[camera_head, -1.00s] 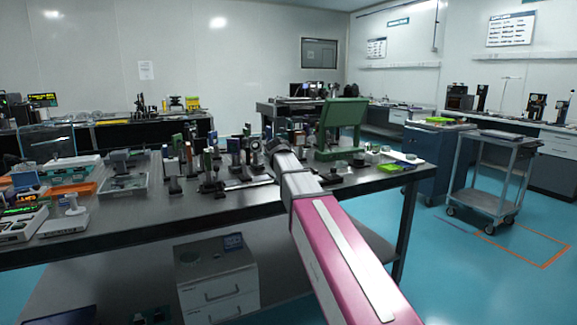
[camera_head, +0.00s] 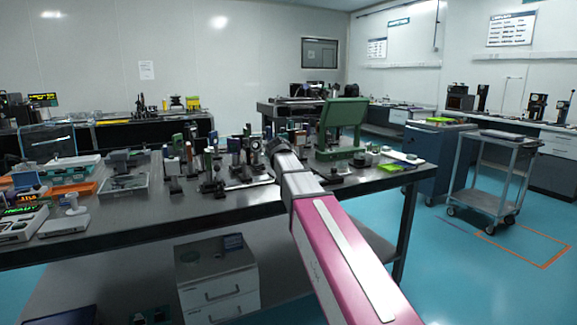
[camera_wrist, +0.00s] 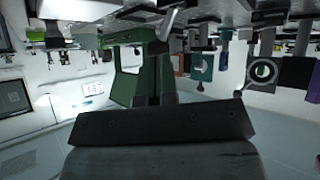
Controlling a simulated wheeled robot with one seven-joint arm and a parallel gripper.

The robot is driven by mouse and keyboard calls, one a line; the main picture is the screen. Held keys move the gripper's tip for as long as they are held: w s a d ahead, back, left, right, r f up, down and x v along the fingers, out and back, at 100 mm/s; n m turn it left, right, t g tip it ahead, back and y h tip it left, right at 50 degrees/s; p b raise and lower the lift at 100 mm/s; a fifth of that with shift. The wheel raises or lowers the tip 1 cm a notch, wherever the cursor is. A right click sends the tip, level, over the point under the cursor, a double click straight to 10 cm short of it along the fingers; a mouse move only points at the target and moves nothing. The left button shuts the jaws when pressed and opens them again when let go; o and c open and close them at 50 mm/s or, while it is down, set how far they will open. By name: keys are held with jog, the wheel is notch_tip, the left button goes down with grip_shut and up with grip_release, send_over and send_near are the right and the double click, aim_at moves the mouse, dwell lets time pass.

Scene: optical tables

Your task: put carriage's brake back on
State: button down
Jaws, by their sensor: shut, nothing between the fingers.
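The carriage and its brake cannot be clearly told apart from the crowded optics on the table. A pale rail-like strip (camera_head: 250,183) lies among the mounts, left of my arm. In the wrist view, which looks upside down, a short silver lever-like piece (camera_wrist: 168,24) hangs from the table side, close to my gripper; I cannot tell if it is the brake. My gripper (camera_wrist: 161,90) is shut and empty, with a green stand behind it. In the head view my arm hides the gripper, which is over the table among the mounts.
The green stand (camera_head: 338,122) stands right of my arm on the table (camera_head: 130,225). Optic mounts crowd the area left of the arm. Trays and bins (camera_head: 75,170) fill the left end. A grey cart (camera_head: 490,180) stands on open blue floor at right.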

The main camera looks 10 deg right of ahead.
jog(key=shift+r, duration=0.1)
jog(key=shift+r, duration=0.7)
jog(key=s+d+r, duration=0.4)
jog(key=s+r, duration=0.3)
jog(key=s, duration=0.1)
jog(key=shift+d+r, duration=0.25)
jog(key=shift+d, duration=0.1)
jog(key=shift+s, duration=0.1)
